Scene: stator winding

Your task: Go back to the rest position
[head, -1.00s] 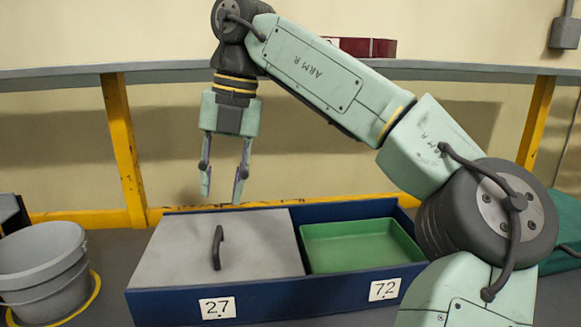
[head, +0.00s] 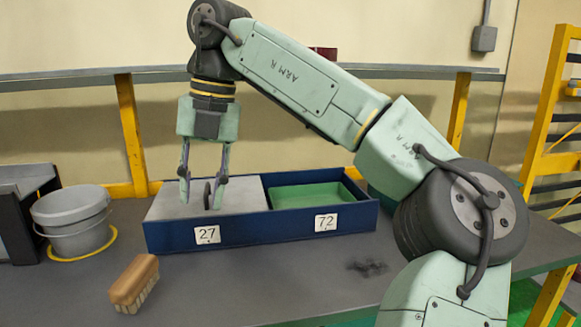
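My gripper (head: 203,196) points down in the head view, over the left part of the blue box. Its two fingers are apart with nothing visible between them but the dark lid handle (head: 207,195) behind or below. I cannot tell whether the fingers touch the handle. The grey lid (head: 165,207) covers the left compartment, labelled 27. The right compartment, labelled 72, is open and shows a green tray (head: 300,197). My arm is bent, running from the upper left to the lower right.
A grey bucket (head: 75,215) stands on a yellow ring at the left, beside a dark machine (head: 22,210). A brush (head: 134,283) lies at the front left. A dark smudge (head: 367,268) marks the bench (head: 270,285), whose middle front is clear. A yellow rack (head: 555,110) stands at the right.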

